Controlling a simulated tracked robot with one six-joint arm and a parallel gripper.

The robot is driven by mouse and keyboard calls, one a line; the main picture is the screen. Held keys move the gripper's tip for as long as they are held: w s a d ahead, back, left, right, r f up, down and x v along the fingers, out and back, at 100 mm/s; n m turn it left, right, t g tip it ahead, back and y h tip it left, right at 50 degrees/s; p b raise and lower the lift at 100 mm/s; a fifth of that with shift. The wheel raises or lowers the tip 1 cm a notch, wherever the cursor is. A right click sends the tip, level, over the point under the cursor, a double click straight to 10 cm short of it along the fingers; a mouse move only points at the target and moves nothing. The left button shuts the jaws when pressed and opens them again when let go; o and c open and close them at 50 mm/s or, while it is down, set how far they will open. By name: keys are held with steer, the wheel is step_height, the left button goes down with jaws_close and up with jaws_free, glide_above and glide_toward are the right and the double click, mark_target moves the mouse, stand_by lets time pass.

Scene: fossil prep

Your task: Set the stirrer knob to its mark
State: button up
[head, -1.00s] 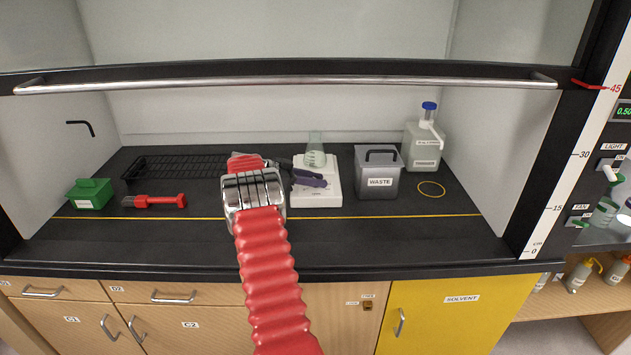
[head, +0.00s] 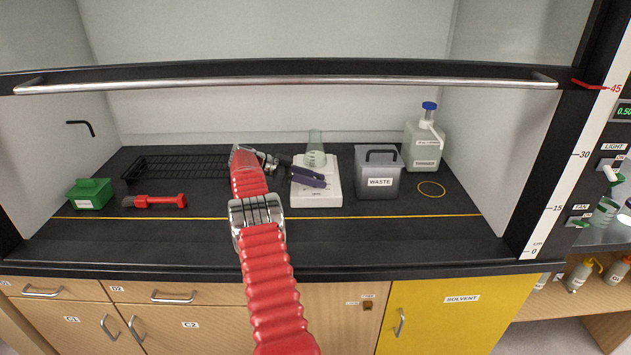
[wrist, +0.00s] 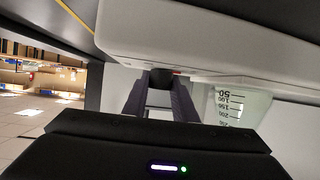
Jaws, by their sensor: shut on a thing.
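My gripper (head: 318,180), with purple fingers, is at the stirrer's front, reaching in from the left. In the wrist view my gripper (wrist: 160,86) has its fingers closed on the dark stirrer knob (wrist: 162,77), beside the white body (wrist: 190,40). The fingers cover much of the knob, and its pointer and mark cannot be made out.
To the left are a black rack (head: 185,166), a red-handled brush (head: 160,201) and a green box (head: 90,194). The front bench strip is clear.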

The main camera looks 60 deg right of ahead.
steer(key=shift+s+d+r+m+y, duration=0.1)
steer(key=shift+r+m+y, duration=0.05)
steer(key=shift+m+y, duration=0.15)
stand_by(0.6)
steer(key=o, duration=1)
steer(key=shift+o, duration=0.2)
